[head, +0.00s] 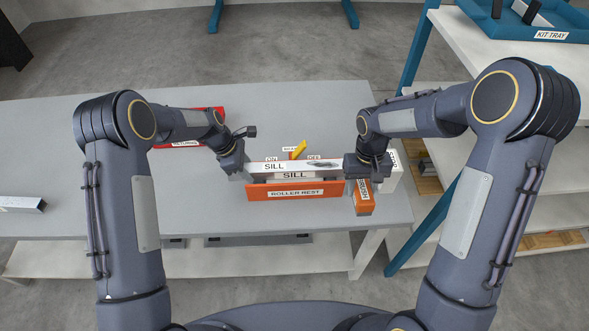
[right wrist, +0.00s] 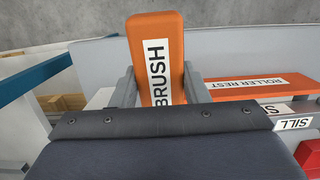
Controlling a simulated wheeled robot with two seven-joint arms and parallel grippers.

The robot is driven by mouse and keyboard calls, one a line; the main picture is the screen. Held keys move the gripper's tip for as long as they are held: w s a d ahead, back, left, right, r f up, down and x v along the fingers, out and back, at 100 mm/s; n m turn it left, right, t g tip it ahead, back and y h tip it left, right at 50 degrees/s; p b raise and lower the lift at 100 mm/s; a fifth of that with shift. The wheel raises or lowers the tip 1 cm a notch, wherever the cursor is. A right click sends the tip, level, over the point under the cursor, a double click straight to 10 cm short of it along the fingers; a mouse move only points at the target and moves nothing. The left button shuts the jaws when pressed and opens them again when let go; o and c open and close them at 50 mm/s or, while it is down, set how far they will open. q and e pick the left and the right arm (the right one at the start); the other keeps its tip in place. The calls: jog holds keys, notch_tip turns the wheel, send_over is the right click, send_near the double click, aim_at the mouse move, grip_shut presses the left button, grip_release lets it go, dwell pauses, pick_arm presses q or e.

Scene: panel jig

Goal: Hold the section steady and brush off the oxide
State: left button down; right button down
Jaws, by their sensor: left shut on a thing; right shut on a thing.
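The section is a pale bar labelled SILL (head: 290,166), lying level above the orange roller rest (head: 320,192) in the head view. A dark oxide smudge (head: 322,164) shows on its top towards the right end. My left gripper (head: 238,172) is shut on the section's left end. My right gripper (head: 368,175) is at the right end and is shut on the orange brush (head: 363,200). In the right wrist view the brush (right wrist: 157,50) sits between both fingers. The brush's bristles are hidden, so I cannot tell whether they touch the section.
A red labelled item (head: 205,135) lies behind my left forearm. A yellow piece (head: 299,149) stands behind the section. A small metal bar (head: 22,202) lies at the table's far left. A shelf with the kit tray (head: 560,22) stands right. The grey table (head: 60,160) is mostly clear at left.

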dwell(1.8)
jog(key=w+a+r+t, duration=0.1)
jog(key=w+a+r, duration=0.2)
jog(key=w+a, duration=0.45)
notch_tip(320, 180, up, 4)
send_over(307, 164)
jog(key=shift+t, duration=0.3)
jog(key=shift+a+f, duration=0.15)
jog(key=shift+f, duration=2.8)
jog(key=shift+f, duration=1)
jog(key=shift+d+r, duration=0.1)
jog(key=shift+d, duration=5.3)
jog(key=shift+f, duration=0.2)
